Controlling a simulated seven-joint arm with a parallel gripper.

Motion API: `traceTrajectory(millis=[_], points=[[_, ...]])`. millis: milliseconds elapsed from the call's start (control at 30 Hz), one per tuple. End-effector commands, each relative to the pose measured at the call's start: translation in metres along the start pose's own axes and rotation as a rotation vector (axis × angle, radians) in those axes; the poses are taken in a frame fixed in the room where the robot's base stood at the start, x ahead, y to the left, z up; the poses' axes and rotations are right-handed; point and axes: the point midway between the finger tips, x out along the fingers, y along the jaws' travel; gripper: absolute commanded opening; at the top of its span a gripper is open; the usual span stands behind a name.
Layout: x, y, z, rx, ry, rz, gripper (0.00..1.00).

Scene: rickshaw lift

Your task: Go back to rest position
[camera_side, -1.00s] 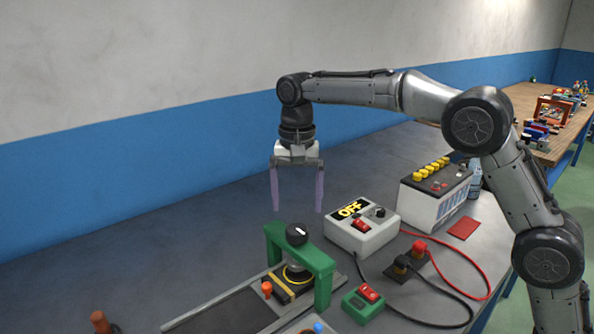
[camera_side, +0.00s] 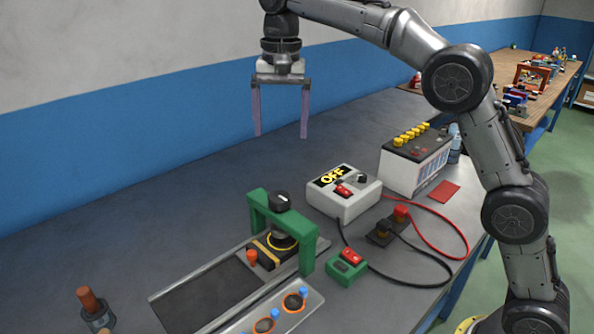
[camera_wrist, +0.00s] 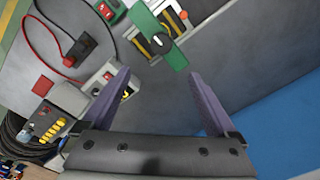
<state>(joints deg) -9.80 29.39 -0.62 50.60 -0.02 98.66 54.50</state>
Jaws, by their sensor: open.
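My gripper (camera_side: 281,112) is open and empty, with two purple fingers pointing down, high above the grey table in the side view. Its fingers also show in the wrist view (camera_wrist: 166,100), with nothing between them. Below it and in front stands a green bridge-shaped frame (camera_side: 308,255) with a black knob on top. To the right of the gripper, lower down, is a white control box (camera_side: 350,203) with an OFF label and a red switch.
A battery (camera_side: 415,165) with yellow caps stands at the right back. Red and black cables loop beside a small green switch box (camera_side: 347,268). A panel with orange-ringed buttons (camera_side: 290,310) lies at the front. The table's back left is clear.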

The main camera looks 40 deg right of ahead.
Motion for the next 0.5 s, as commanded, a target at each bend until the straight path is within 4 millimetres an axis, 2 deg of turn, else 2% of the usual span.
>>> traceTrajectory(millis=[33, 200, 333, 500], points=[[-0.021, 0.009, 0.002, 0.008, 0.023, -0.032, 0.93], [-0.068, 0.063, 0.024, 0.037, 0.062, -0.081, 0.93], [-0.086, 0.107, 0.046, 0.018, 0.098, -0.118, 0.93], [-0.087, 0.161, 0.078, -0.054, 0.155, -0.163, 0.93]])
